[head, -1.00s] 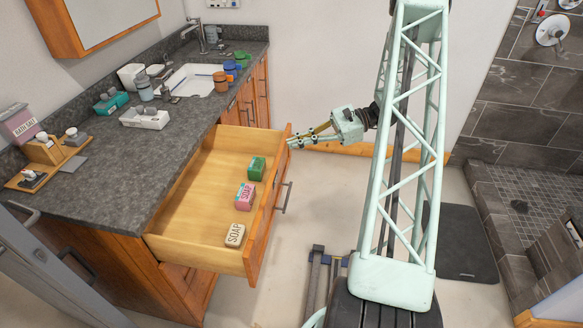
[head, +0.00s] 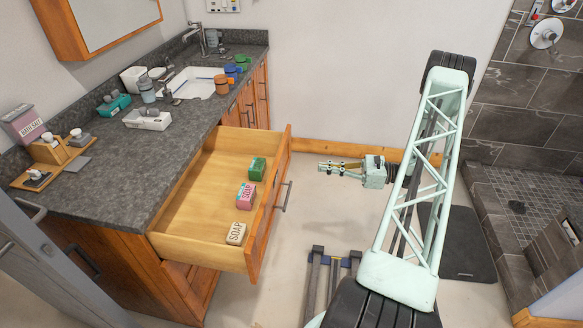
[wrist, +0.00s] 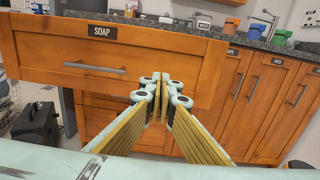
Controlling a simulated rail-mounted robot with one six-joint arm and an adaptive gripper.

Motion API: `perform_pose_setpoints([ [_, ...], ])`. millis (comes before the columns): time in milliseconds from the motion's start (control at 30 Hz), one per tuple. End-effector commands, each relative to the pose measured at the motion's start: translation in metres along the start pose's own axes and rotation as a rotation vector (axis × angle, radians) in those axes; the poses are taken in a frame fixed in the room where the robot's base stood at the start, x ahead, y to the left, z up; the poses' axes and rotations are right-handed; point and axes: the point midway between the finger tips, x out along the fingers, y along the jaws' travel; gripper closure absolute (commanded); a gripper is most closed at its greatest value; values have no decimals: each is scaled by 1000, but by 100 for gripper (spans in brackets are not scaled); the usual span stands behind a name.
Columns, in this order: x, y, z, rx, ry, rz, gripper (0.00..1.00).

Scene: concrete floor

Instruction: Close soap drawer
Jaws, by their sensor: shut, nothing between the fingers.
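The soap drawer (head: 262,222) is pulled far out of the wooden vanity. Three soap boxes lie inside it: a green one (head: 257,169), a pink one (head: 246,196) and a cream one (head: 236,233). In the wrist view the drawer front (wrist: 150,62) faces me, with a black SOAP label and a metal handle (wrist: 94,68). My gripper (head: 322,167) is shut and empty. It is in front of the drawer, to the right of its front and apart from it in the head view. In the wrist view the fingertips (wrist: 160,90) point at the drawer front's lower right part.
The countertop (head: 110,165) holds a sink, jars, bottles and trays. More labelled cabinet doors (wrist: 233,87) stand right of the drawer in the wrist view. A dark bin (wrist: 35,125) stands at left. The floor between drawer and arm is clear.

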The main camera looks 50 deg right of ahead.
Motion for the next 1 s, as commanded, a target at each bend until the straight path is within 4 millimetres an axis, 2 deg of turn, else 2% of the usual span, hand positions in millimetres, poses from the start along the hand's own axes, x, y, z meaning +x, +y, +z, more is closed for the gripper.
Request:
perform_pose_setpoints([
  [200,-9,-2,-10,12,-13,-25,100],
  [600,-8,-2,-10,13,-13,-26,100],
  [833,0,-2,-10,13,-13,-25,100],
  [1000,14,-2,-11,14,-13,-25,100],
])
